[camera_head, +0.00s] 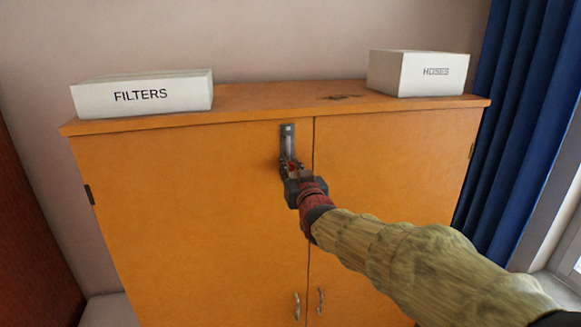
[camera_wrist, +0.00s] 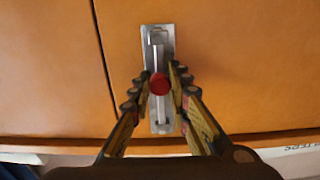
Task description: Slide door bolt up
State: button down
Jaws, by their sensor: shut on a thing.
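A grey metal door bolt (camera_head: 288,138) is mounted upright on the left door of an orange wooden cabinet (camera_head: 190,200), near its top and beside the seam. In the wrist view, which is upside down, the bolt plate (camera_wrist: 157,35) carries a pale rod and a red round knob (camera_wrist: 159,84). My gripper (camera_head: 290,168) is at the bolt's lower part in the head view. Its fingers (camera_wrist: 159,78) are shut on the red knob, one on each side. In the head view the gripper hides most of the knob and the plate's lower end.
A white box marked FILTERS (camera_head: 142,94) and a white box marked HOSES (camera_head: 418,73) stand on the cabinet top. Two metal handles (camera_head: 308,304) sit low by the seam. A blue curtain (camera_head: 515,120) hangs at the right. The door face around the bolt is clear.

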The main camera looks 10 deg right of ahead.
aim_at(287, 147)
dwell(0.5)
jog(key=shift+r+b, duration=0.35)
jog(key=shift+r, duration=1.85)
jog(key=c, duration=2)
grip_release()
jog(key=shift+o, duration=1.4)
jog(key=shift+f, duration=0.1)
jog(key=s, duration=1.2)
